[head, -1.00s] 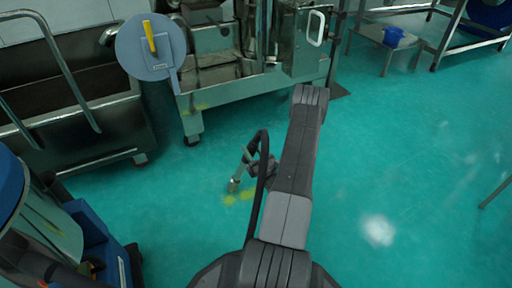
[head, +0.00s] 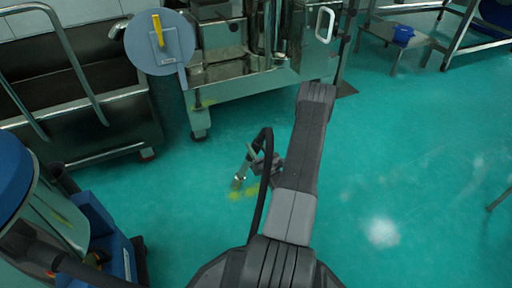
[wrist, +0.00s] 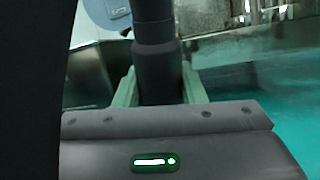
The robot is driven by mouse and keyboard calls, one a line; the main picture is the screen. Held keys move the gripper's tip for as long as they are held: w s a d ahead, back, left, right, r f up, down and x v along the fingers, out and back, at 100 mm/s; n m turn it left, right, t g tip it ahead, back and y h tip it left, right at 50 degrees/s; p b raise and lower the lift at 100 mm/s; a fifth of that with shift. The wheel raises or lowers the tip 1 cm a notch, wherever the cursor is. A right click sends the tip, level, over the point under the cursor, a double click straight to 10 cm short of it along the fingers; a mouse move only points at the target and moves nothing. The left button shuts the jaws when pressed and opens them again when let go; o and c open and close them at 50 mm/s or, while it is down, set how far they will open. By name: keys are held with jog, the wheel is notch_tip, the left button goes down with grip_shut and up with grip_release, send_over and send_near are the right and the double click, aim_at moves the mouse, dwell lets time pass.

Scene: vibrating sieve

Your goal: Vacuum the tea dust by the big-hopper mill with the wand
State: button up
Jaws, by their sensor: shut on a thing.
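My gripper (head: 261,165) is low over the green floor and shut on the vacuum wand. In the wrist view the dark wand tube (wrist: 158,70) stands between the pale green fingers (wrist: 160,88). In the head view the wand's metal end (head: 239,180) points down at the floor, beside a yellow-green dust patch (head: 250,191); I cannot tell if it touches. A black hose (head: 262,200) loops from the wand toward me. A steel machine on casters (head: 240,85) stands behind the dust; its top is out of view.
A steel trough cart (head: 85,158) stands at the left. A vacuum-like machine with a blue top (head: 12,180) and a blue bin (head: 100,225) are at the lower left. A low steel stand with a blue bowl (head: 403,34) is at the upper right.

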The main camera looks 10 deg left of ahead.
jog(key=shift+s+d, duration=0.15)
jog(key=shift+s, duration=1.15)
jog(key=shift+s+d, duration=0.15)
jog(key=shift+s, duration=1.15)
jog(key=shift+w+d, duration=0.1)
jog(key=w+d, duration=0.3)
jog(key=d, duration=0.4)
jog(key=shift+w+d+b, duration=0.2)
jog(key=shift+b, duration=0.25)
jog(key=shift+w+d, duration=0.75)
jog(key=shift+d, duration=0.35)
jog(key=shift+w+d, duration=0.75)
jog(key=shift+d, duration=0.35)
notch_tip(320, 180, up, 7)
jog(key=p, duration=0.3)
jog(key=shift+p, duration=0.35)
